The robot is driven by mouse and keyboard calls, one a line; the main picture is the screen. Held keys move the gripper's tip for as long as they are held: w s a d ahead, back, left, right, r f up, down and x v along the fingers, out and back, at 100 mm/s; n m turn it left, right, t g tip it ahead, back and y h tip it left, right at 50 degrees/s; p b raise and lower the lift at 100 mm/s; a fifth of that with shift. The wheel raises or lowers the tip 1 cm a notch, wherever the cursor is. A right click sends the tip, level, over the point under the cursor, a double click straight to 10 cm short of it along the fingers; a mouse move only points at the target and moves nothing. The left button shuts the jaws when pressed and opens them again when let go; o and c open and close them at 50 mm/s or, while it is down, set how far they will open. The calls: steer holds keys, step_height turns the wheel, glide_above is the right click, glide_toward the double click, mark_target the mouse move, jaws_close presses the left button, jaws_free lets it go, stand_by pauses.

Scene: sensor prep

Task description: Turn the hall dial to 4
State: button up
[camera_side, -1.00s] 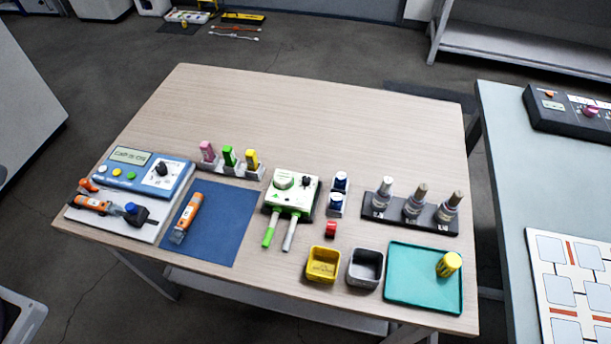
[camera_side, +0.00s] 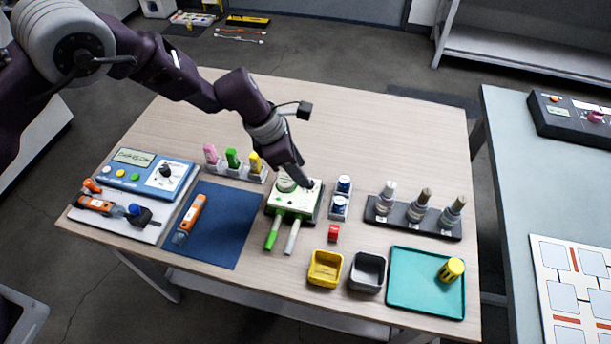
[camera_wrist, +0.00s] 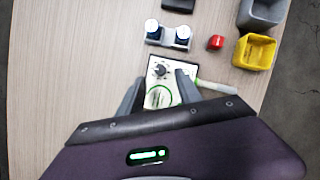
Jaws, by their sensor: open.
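A white box with green trim (camera_side: 295,208) stands mid-table, with a green and a white handle at its front. In the wrist view its top shows a black dial knob (camera_wrist: 160,70) with marks around it and a round green-ringed part (camera_wrist: 158,97). I cannot read the dial's setting or a "hall" label. My gripper (camera_side: 301,184) is over the box, pointing down, and partly hides its top in the side view. In the wrist view my gripper (camera_wrist: 160,75) is open, its fingers either side of the knob; contact cannot be told.
A blue meter (camera_side: 148,172) with another black knob (camera_side: 166,171) is at left. The table's back is clear.

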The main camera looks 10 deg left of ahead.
steer(key=x, duration=0.4)
steer(key=shift+f, duration=0.15)
jaws_close()
steer(key=shift+m, duration=0.4)
steer(key=m+g, duration=0.1)
steer(key=m, duration=0.2)
steer(key=shift+w+m+g, duration=0.2)
steer(key=shift+m+g, duration=0.2)
steer(key=m, duration=0.2)
steer(key=m+g, duration=0.1)
steer(key=m, duration=0.1)
steer(key=shift+w+g, duration=0.1)
steer(key=shift+g, duration=0.2)
steer(key=shift+m, duration=0.5)
jaws_free()
